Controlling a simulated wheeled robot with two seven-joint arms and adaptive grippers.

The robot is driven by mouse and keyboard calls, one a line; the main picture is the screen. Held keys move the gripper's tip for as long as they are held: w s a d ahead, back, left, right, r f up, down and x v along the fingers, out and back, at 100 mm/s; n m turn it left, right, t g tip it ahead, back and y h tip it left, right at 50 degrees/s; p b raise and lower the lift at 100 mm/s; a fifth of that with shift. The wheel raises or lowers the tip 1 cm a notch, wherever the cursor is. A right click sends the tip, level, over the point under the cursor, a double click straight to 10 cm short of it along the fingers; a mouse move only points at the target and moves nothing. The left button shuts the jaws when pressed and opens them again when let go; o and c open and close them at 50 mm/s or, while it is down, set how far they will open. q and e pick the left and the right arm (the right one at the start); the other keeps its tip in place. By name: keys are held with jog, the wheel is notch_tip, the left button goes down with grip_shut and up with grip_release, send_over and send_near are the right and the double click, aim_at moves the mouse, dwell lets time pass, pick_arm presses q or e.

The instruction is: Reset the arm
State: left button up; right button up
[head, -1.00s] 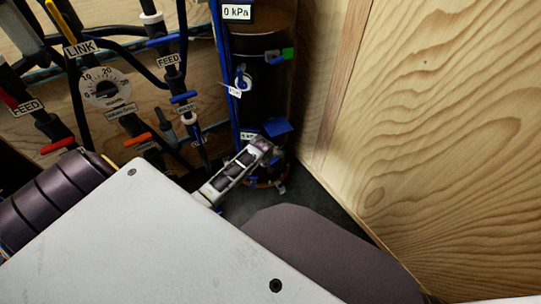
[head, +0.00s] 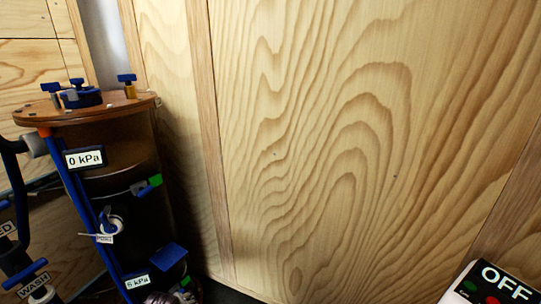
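Neither gripper can be made out in the head view. A small rounded grey piece (head: 160,298) shows at the bottom edge beside the filter tank; too little shows to tell what it is. The filter tank (head: 120,155) stands upright at the left, dark with a brown lid (head: 90,112) and blue clamp knobs. Its upper label (head: 85,158) reads 0 kPa and its lower label (head: 138,281) appears to read 5 kPa. The tank's foot is cut off by the frame.
A plywood wall (head: 330,150) fills the middle and right. A box marked OFF (head: 497,282) with green and red buttons is at the lower right. A blue WASH valve handle (head: 25,274) and dark pipes are at the lower left.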

pick_arm(q)
jog(key=s+d+r+m+h, duration=0.1)
jog(key=s+d+r+m, duration=0.2)
jog(key=s, duration=0.4)
jog(key=s+d+r+m+g+h, duration=0.1)
jog(key=s+d+r+m, duration=0.2)
jog(key=s+d+m, duration=0.2)
jog(key=s+d+r+m+h, duration=0.1)
jog(key=s+d+r+m, duration=0.2)
jog(key=s+d, duration=0.6)
jog(key=shift+s+r+m+p, duration=0.25)
jog(key=shift+r+m+p, duration=0.15)
jog(key=shift+r, duration=0.15)
pick_arm(e)
jog(key=shift+f, duration=0.15)
pick_arm(q)
jog(key=shift+f+g+p, duration=0.3)
jog(key=shift+f+p, duration=0.05)
jog(key=shift+p, duration=0.2)
pick_arm(e)
jog(key=shift+w+f, duration=0.1)
jog(key=shift+f, duration=0.2)
